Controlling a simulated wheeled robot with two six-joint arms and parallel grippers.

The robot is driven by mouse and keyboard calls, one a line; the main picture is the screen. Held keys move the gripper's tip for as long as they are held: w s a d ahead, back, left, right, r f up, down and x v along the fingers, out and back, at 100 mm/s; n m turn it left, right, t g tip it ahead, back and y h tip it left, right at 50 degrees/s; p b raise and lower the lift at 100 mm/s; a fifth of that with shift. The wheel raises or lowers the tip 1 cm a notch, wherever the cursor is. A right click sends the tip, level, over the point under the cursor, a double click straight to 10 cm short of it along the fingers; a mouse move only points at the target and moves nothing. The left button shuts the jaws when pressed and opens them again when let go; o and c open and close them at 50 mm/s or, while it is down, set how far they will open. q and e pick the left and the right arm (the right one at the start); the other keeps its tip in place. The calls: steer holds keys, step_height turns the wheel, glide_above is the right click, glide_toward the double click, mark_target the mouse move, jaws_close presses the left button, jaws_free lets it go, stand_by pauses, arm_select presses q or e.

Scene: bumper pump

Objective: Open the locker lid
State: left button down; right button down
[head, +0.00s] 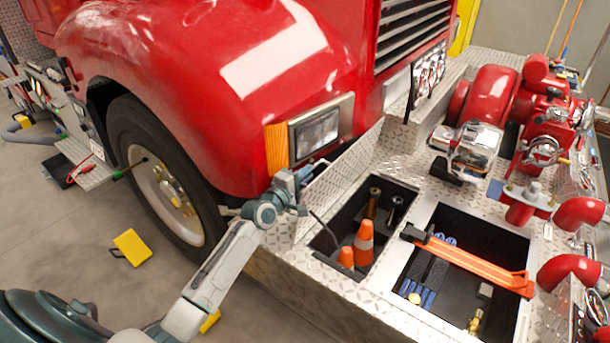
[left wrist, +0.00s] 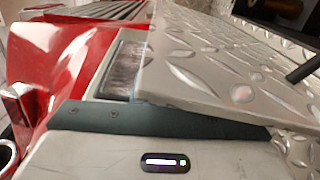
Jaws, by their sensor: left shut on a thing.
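The locker lid (head: 345,168) is a diamond-plate panel on the red fire truck's bumper. It stands steeply raised along the back edge of the open locker (head: 325,243), beside the headlight. Inside the locker are orange cones (head: 363,243) and brass and dark nozzles (head: 373,203). My left gripper (head: 303,182) is at the lid's left edge and shut on it; the fingertips are small and partly hidden. In the left wrist view the lid (left wrist: 220,65) fills the upper right, close to the gripper body. My right gripper is not in view.
An open bay (head: 470,234) with an orange bar (head: 475,266) across it lies right of the locker. Red pipes and a chrome siren (head: 472,148) stand farther right. The headlight (head: 316,133) and red fender are close to my left gripper. Yellow chocks (head: 132,247) lie on the floor.

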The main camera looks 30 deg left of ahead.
mark_target(315, 180)
arm_select(q)
steer(key=d, duration=0.1)
steer(key=d+m, duration=0.1)
steer(key=d+p, duration=0.1)
steer(key=shift+s+d+m, duration=0.15)
steer(key=shift+s+m, duration=0.1)
steer(key=shift+m, duration=0.05)
steer(key=shift+d, duration=0.5)
steer(key=shift+a, duration=0.1)
steer(key=c, duration=1.5)
jaws_free()
steer(key=shift+s, duration=0.15)
